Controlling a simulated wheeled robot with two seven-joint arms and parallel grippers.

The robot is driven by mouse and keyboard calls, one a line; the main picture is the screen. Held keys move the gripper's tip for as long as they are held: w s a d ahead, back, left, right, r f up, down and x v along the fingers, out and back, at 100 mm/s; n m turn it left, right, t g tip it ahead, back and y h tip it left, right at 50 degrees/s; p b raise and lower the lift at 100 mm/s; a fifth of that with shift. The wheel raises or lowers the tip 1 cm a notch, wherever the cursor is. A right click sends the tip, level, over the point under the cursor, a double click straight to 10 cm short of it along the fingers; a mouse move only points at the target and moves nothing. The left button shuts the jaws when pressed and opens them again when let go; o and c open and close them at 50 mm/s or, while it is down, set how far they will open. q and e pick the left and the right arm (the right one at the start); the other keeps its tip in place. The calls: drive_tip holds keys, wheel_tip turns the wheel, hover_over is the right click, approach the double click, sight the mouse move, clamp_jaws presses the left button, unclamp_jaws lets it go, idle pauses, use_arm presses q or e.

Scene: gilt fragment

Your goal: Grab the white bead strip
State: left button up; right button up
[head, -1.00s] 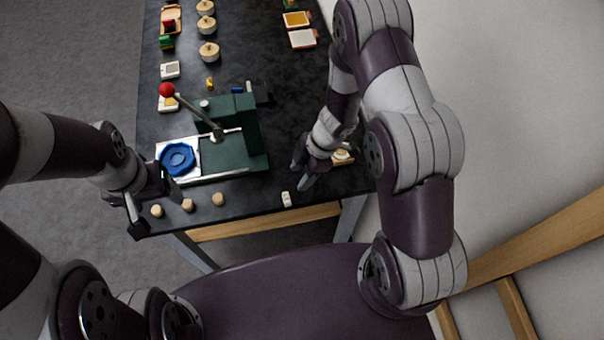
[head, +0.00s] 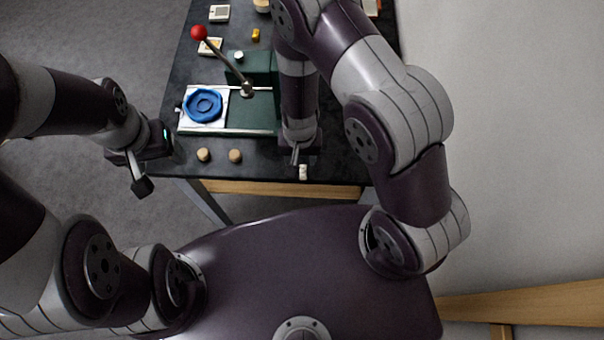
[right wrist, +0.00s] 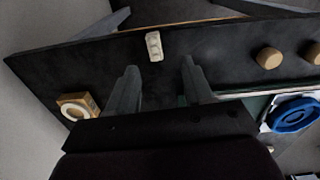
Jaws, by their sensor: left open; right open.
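The white bead strip (head: 303,172) lies near the front edge of the dark table. It also shows in the right wrist view (right wrist: 154,46) as a short whitish piece with bumps. My right gripper (head: 298,156) is just behind the strip in the head view. In the right wrist view its two fingers (right wrist: 158,75) are apart, with the strip past their tips and between their lines; nothing is held. My left gripper (head: 140,172) is open and empty, off the table's left front corner.
A green press with a red-knobbed lever (head: 199,33) and a blue round dish (head: 203,104) stands on the left. Wooden discs (head: 235,156) lie along the front edge. A wooden block with a pale ring (right wrist: 77,106) is at the left in the right wrist view.

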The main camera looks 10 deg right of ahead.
sight(303, 169)
drive_tip(key=shift+f, duration=0.8)
drive_tip(key=f, duration=0.1)
drive_tip(key=f+b, duration=0.1)
drive_tip(key=f, duration=0.2)
drive_tip(key=shift+s+d+f+b, duration=0.15)
drive_tip(key=shift+d+f+b, duration=0.2)
drive_tip(key=shift+b, duration=0.05)
drive_tip(key=shift+f, duration=0.25)
use_arm(q)
wheel_tip(303, 169, down, 2)
drive_tip(key=shift+d+f, duration=0.1)
drive_tip(key=shift+f, duration=0.1)
use_arm(e)
clamp_jaws()
